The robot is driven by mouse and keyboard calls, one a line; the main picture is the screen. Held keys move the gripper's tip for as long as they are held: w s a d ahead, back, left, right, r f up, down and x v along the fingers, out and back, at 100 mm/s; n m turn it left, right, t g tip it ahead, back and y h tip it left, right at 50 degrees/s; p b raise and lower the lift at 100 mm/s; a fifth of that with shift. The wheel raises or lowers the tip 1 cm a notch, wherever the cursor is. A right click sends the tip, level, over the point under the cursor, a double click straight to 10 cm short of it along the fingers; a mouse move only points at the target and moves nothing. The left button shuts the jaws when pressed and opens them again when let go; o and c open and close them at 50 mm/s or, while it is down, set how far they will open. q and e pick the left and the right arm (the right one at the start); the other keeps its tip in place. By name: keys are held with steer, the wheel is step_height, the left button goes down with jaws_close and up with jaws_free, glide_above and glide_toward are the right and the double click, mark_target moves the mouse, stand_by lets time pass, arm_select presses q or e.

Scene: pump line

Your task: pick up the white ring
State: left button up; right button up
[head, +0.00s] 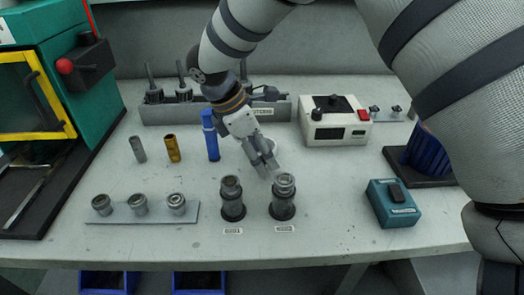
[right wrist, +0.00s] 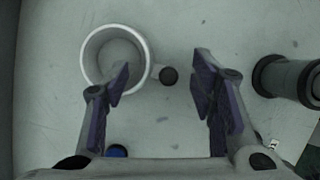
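The white ring (right wrist: 149,56) stands on the bench top in the right wrist view, left of centre. A small dark round knob (right wrist: 168,75) sits just right of it. In the head view the ring (head: 273,146) is mostly hidden behind my right gripper (head: 267,168). My right gripper (right wrist: 160,72) is open and empty, pointing down. In the right wrist view its left finger overlaps the ring's inside and its right finger is outside, so the ring's right wall lies between them. I cannot tell the fingers' height. My left gripper is not in view.
A blue cylinder (head: 210,136) stands left of the right gripper. Two dark fittings (head: 232,199) (head: 283,197) stand in front. A white control box (head: 335,122) and teal box (head: 392,204) are to the right. A grey rack (head: 160,113) is behind. A strip with fittings (head: 120,215) is front left.

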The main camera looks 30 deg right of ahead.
steer(key=c, duration=0.9)
steer(key=shift+o, duration=0.2)
steer(key=shift+r, duration=0.1)
